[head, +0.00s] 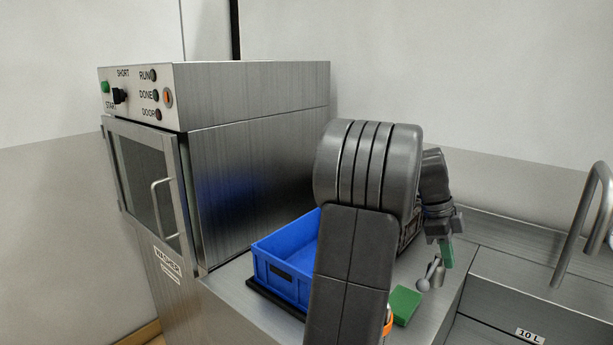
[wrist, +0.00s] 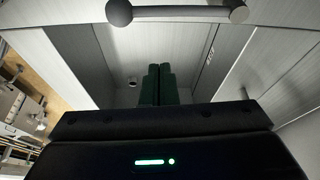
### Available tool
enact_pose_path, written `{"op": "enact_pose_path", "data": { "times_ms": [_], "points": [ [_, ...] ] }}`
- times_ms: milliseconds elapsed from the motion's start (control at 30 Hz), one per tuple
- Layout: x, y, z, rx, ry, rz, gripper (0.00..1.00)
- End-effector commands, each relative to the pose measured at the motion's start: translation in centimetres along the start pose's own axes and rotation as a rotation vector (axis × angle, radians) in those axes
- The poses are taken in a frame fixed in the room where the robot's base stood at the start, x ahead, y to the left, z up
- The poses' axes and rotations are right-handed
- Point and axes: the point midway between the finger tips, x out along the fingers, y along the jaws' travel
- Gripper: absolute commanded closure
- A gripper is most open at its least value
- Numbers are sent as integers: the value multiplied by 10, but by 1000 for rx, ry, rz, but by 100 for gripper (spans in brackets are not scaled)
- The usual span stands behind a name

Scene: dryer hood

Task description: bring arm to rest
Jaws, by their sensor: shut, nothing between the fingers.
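My arm reaches across the middle of the head view, over the steel counter (head: 235,300). My gripper (head: 447,254) points down above the counter's right part, close to a small metal item with rounded ends. Its green fingers also show in the wrist view (wrist: 157,86), side by side and shut with nothing held between them. Whether the fingertips touch the metal item cannot be told.
A steel washer (head: 260,150) with its door closed stands at left. A blue crate (head: 283,277), partly hidden by my arm, sits on the counter. A green block (head: 404,305) lies near an orange item (head: 388,322). A sink (head: 530,290) with a tap (head: 576,215) is at right.

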Motion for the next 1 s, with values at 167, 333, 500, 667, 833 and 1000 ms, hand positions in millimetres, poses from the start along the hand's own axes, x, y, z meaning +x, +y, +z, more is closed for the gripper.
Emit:
{"op": "enact_pose_path", "data": {
  "times_ms": [167, 333, 500, 667, 833, 1000],
  "points": [
    [38, 2, 0, 1, 0, 5, 100],
    [36, -2, 31, 3, 0, 2, 100],
    [41, -3, 15, -53, -1, -21, 100],
    [45, -6, 5, -170, 0, -63, 100],
    [48, -10, -5, -288, 0, -107, 100],
    [50, -15, -14, -404, 0, -150, 100]
  ]
}}
